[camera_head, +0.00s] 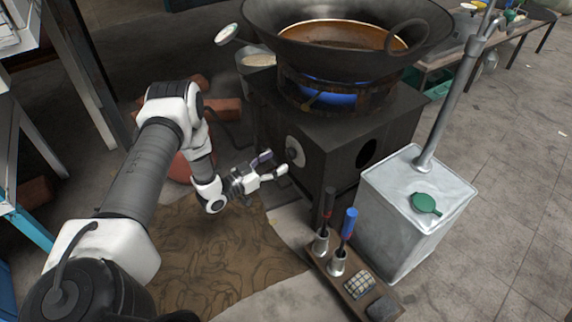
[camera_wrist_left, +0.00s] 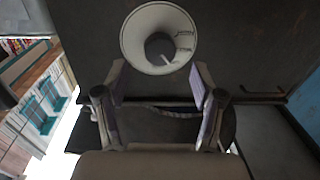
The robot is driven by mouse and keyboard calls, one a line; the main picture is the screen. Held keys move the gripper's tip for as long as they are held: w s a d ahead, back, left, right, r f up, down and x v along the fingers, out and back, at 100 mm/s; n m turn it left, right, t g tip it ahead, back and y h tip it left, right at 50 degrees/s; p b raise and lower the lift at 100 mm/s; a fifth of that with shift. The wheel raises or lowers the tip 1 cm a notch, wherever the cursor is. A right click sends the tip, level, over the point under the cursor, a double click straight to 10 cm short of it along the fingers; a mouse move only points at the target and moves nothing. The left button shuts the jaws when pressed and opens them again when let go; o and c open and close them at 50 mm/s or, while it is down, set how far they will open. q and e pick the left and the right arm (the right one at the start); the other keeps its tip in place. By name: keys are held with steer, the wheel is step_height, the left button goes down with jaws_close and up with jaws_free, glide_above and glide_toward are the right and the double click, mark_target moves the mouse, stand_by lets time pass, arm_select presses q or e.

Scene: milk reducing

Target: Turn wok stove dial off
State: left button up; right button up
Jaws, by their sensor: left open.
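The stove dial is a dark knob on a pale round plate (camera_head: 295,151) on the front face of the dark box stove (camera_head: 342,150). In the left wrist view the dial knob (camera_wrist_left: 159,48) sits straight ahead, just beyond the fingertips, with marks on the right of its plate. My left gripper (camera_head: 274,163) is open and empty, close in front of the dial and apart from it. It also shows in the left wrist view (camera_wrist_left: 158,80). Blue flame (camera_head: 330,96) burns under the wok (camera_head: 345,60), which holds brown liquid. My right gripper is not in view.
A metal can (camera_head: 395,230) with a green cap and a slanted pipe stands right of the stove. A wooden board (camera_head: 345,285) with two upright tools in metal cups lies in front. A brown mat (camera_head: 215,255) covers the floor below my left arm.

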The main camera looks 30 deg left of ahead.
mark_target(288, 155)
arm_select(q)
steer(key=b+x, duration=0.1)
steer(key=x, duration=0.3)
steer(key=shift+w+d+f+b, duration=0.1)
steer(key=shift+w+d+b, duration=0.05)
steer(key=shift+w+b, duration=0.2)
steer(key=c, duration=1.1)
steer(key=shift+c, duration=0.2)
steer(key=m+p, duration=0.3)
steer(key=m, duration=0.1)
steer(key=shift+r, duration=0.2)
steer(key=shift+f+m+t+p, duration=0.15)
steer(key=shift+m+t+p, duration=0.15)
steer(key=shift+m+p, duration=1.45)
steer(key=shift+m, duration=0.45)
